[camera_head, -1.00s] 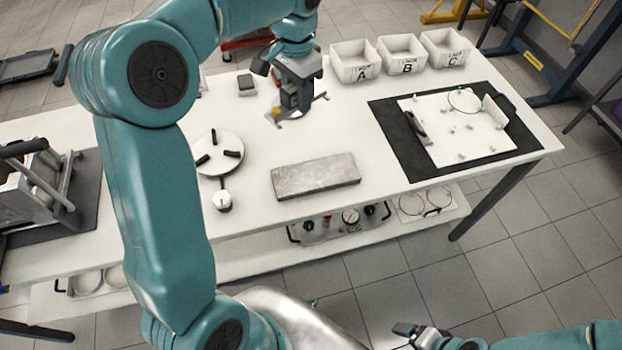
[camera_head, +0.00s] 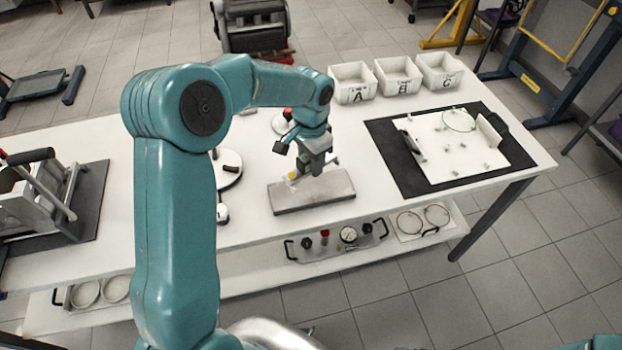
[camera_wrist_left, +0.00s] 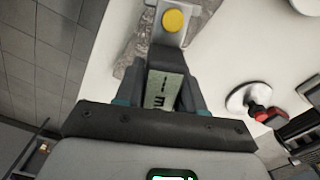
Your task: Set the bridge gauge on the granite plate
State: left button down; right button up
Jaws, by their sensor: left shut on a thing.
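The granite plate (camera_head: 335,196) is a grey rectangular slab on the white bench, in the middle of the head view. My left gripper (camera_head: 309,179) is over its left half and hides part of its far edge. It is shut on the bridge gauge (camera_head: 293,177), of which little shows in the head view. In the left wrist view the gauge (camera_wrist_left: 174,20) has a pale body with a round yellow button, and a display between the fingers (camera_wrist_left: 160,92). The mottled granite plate (camera_wrist_left: 133,42) shows behind it. I cannot tell whether the gauge touches the plate. My right gripper is out of view.
A round white stand (camera_head: 228,166) with dark pads is left of the plate. White bins A (camera_head: 354,84), B (camera_head: 398,77) and C (camera_head: 439,72) line the back. A dark mat (camera_head: 391,149) with a white panel lies right. Bench between plate and mat is clear.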

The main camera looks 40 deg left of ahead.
aim_at(311, 189)
pick_arm(q)
notch_tip(311, 189, down, 7)
jog(key=shift+f, duration=0.1)
dwell(0.3)
jog(key=shift+f, duration=0.15)
jog(key=c, duration=0.7)
grip_release()
notch_tip(311, 189, up, 13)
jog(key=shift+f, duration=0.2)
